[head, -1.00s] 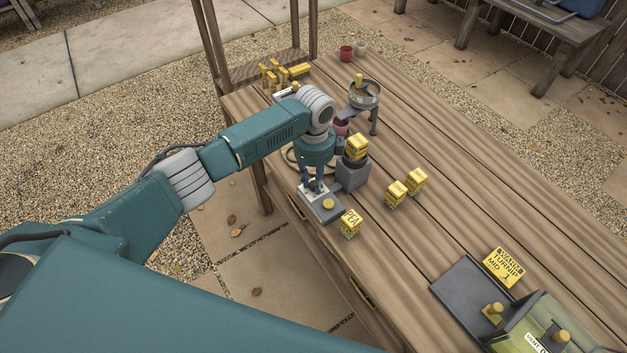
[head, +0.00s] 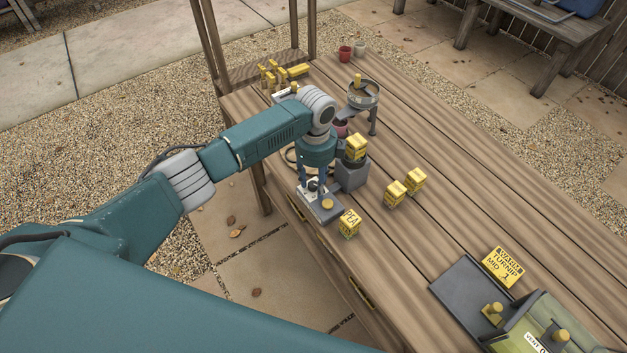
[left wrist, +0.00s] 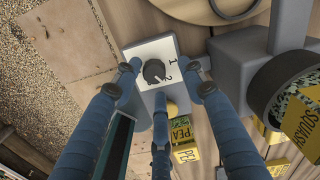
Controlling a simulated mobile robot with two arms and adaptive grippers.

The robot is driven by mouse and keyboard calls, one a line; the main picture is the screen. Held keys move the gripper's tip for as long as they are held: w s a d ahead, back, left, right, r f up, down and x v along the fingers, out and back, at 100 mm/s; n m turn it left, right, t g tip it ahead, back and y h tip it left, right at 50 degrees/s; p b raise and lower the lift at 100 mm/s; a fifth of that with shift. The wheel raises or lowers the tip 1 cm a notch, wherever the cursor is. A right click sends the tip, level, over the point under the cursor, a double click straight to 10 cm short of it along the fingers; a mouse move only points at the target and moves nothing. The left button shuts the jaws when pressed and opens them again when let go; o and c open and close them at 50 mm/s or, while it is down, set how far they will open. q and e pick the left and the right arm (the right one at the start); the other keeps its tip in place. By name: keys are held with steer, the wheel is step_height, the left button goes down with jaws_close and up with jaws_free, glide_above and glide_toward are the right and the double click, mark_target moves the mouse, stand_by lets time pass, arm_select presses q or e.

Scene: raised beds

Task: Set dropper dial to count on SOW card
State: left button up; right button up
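The dropper is a grey box with a white dial plate (left wrist: 146,50) on the bench's near edge. Its round dark dial (left wrist: 154,72) sits on the plate; the numerals 1 and 2 show beside it, other marks being hidden. The dial's pale mark seems to face the 2. My left gripper (head: 312,187) points down over the dropper, fingers spread around the dial with gaps. In the left wrist view the fingers (left wrist: 158,98) stand apart and hold nothing. A yellow button (head: 328,204) is on the dropper's near end. No card reading SOW is legible. My right gripper is out of view.
A yellow PEA packet (head: 349,223) stands close to the dropper, and a grey block (head: 351,174) with a yellow packet on top stands behind it. Two yellow packets stand further right. A WARM TURNIP MID 1 card (head: 503,267) lies by a grey tray (head: 463,292).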

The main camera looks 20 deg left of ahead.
mark_target(315, 185)
arm_select(q)
steer(key=shift+a, duration=0.1)
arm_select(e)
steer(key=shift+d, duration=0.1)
arm_select(q)
steer(key=shift+r, duration=0.1)
step_height(315, 185, up, 12)
stand_by(0.3)
steer(key=shift+s, duration=0.1)
stand_by(0.4)
